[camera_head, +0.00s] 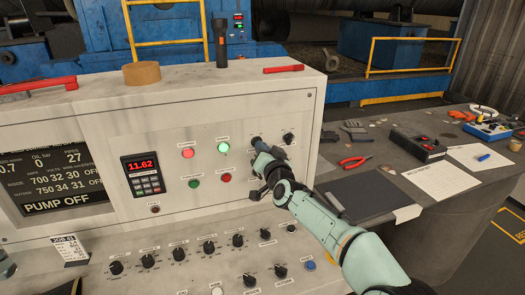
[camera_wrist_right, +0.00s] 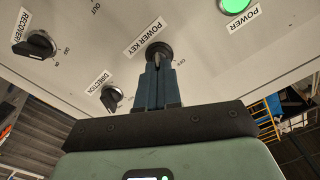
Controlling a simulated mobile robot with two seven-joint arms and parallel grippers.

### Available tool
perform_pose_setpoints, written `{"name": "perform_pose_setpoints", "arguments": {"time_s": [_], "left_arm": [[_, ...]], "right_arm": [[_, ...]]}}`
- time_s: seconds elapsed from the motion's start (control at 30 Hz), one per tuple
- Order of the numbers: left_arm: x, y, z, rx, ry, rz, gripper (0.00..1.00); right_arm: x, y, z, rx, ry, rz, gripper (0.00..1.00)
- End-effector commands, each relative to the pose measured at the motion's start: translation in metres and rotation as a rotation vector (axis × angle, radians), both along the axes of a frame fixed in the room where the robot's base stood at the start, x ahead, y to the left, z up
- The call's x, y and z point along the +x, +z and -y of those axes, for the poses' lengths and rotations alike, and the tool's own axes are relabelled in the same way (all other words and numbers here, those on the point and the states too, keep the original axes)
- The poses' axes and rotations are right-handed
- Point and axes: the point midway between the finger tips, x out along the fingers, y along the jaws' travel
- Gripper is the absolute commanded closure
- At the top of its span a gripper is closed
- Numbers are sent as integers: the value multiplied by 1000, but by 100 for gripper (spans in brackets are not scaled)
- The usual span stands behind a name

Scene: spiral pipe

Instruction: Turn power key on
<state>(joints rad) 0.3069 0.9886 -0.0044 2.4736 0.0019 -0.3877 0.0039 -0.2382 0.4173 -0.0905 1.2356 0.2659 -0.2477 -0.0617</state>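The power key (camera_wrist_right: 158,52) is a round black switch on the pale control panel, beneath its "POWER KEY" label in the right wrist view. In the head view the switch (camera_head: 256,142) shows just past my fingertips. My right gripper (camera_head: 261,148) is at the key, its two dark blue fingers (camera_wrist_right: 158,78) close together and apparently shut on it. The fingers hide most of the key's grip part, so its exact turn is hard to read. The green power lamp (camera_head: 223,147) beside it is lit. Only possible edges of my left arm show at the lower left.
The recovery knob (camera_wrist_right: 36,45) and direction knob (camera_wrist_right: 111,97) sit close to my right gripper. A row of black knobs (camera_head: 208,246) lines the lower panel. The screen (camera_head: 52,180) reads "PUMP OFF". A side table (camera_head: 440,195) holds red pliers (camera_head: 354,162) and papers.

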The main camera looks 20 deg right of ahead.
Motion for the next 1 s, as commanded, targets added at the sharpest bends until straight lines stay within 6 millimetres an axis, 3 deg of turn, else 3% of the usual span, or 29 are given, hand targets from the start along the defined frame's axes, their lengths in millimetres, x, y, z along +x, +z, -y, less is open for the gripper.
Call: {"name": "perform_pose_setpoints", "arguments": {"time_s": [0.4,0.5,0.83,1.0], "left_arm": [[0,0,0,0,0,1,57],[0,0,0,0,0,1,57],[0,0,0,0,0,1,57],[1,-4,0,1,2,5,57]], "right_arm": [[0,0,0,12,1,-1,100],[0,0,0,11,1,-1,70],[-1,0,0,9,1,-1,70],[-15,0,1,9,0,0,70]]}}
